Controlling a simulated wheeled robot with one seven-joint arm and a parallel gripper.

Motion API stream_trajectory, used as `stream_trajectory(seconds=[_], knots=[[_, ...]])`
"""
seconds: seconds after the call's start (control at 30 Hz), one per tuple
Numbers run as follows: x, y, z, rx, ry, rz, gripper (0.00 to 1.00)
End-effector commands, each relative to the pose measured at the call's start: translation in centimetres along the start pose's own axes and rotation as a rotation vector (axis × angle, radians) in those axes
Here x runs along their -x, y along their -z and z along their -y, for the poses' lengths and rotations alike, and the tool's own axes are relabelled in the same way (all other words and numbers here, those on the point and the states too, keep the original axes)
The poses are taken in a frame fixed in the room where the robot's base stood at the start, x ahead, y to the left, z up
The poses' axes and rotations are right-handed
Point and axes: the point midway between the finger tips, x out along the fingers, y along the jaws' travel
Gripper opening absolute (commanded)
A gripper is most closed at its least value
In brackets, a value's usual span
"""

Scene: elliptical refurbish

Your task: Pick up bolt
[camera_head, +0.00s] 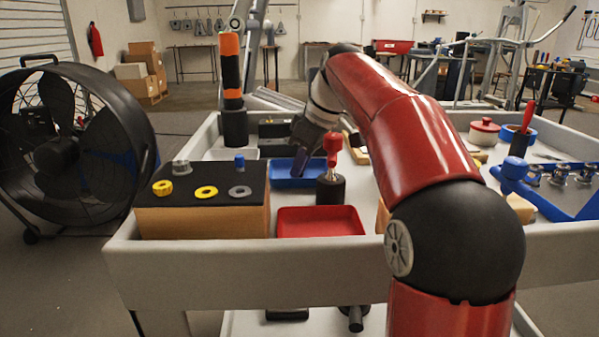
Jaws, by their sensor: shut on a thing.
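A small blue bolt-like piece (239,161) stands on the black top of a wooden block (205,222), left of my gripper. The same top holds yellow rings (206,192), a grey ring (240,192) and a silvery metal piece (181,168). I cannot tell which piece is the task's bolt.
A red tray (320,222) lies in front. A black and orange cylinder (233,100) rises behind left. Blue parts (555,195) crowd the right. A large fan (75,155) stands left.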

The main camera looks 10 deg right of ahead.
Motion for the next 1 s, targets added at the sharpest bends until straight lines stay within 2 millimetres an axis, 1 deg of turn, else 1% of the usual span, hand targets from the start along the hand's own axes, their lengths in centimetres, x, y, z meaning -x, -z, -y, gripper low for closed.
stream_trajectory(seconds=[0.17,0.27,0.37,0.5,0.6,0.7,0.83,1.0], knots=[[0.4,0.2,0.0,0.000,-0.001,-0.001,0.00],[1.3,0.6,0.0,0.000,-0.001,-0.001,0.00],[2.8,1.2,-0.1,0.001,-0.001,-0.002,0.00],[5.5,2.4,-0.1,0.001,-0.003,-0.003,0.00],[7.2,3.0,-0.1,0.001,-0.001,-0.002,0.00],[8.4,3.5,-0.1,0.001,-0.001,-0.001,0.00],[9.1,3.8,0.0,0.000,0.000,0.000,0.00],[9.3,3.8,0.0,0.000,0.000,0.000,0.00]])
